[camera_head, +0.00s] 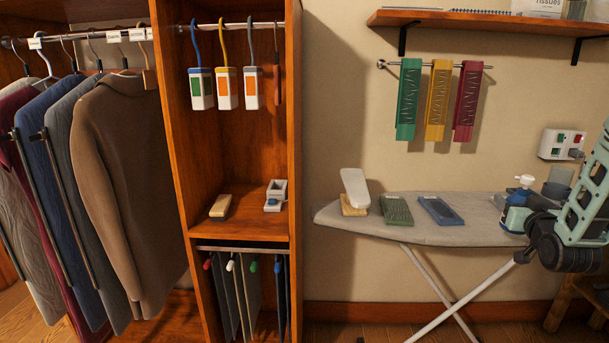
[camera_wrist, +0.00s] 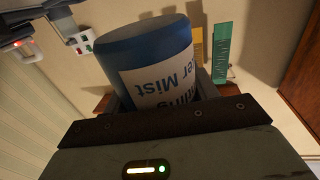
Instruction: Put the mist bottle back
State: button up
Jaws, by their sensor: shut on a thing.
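The mist bottle (camera_head: 514,218) is at the right end of the ironing board (camera_head: 390,222) in the head view, with a white spray top above it. My gripper (camera_head: 530,212) is shut around it, partly hiding it. In the wrist view the bottle (camera_wrist: 150,55) fills the middle, with a blue end and a white label reading "Mist"; the label appears upside down there. My gripper (camera_wrist: 165,100) holds its body. Whether the bottle touches the board is hard to tell.
A wooden block with a white piece (camera_head: 355,188), a green tray (camera_head: 396,211) and a blue tray (camera_head: 440,211) lie on the board. A grey container (camera_head: 556,188) stands behind my gripper. A wall panel (camera_head: 562,144) and a shelf (camera_head: 480,20) are on the wall.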

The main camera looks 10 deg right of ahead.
jog(key=s+a+f+n+t+y+p, duration=0.1)
jog(key=a+f+n+y, duration=0.15)
jog(key=a+f, duration=0.55)
jog(key=s+a+f+n+y, duration=0.1)
jog(key=a+f+y, duration=0.25)
jog(key=f, duration=0.75)
jog(key=s+a+f+p, duration=0.1)
jog(key=s+a, duration=0.3)
jog(key=a, duration=0.5)
jog(key=s+a+f+n+y+p, duration=0.1)
jog(key=s+a+f, duration=0.2)
jog(key=a, duration=0.7)
jog(key=shift+s+f, duration=0.4)
jog(key=shift+f, duration=0.35)
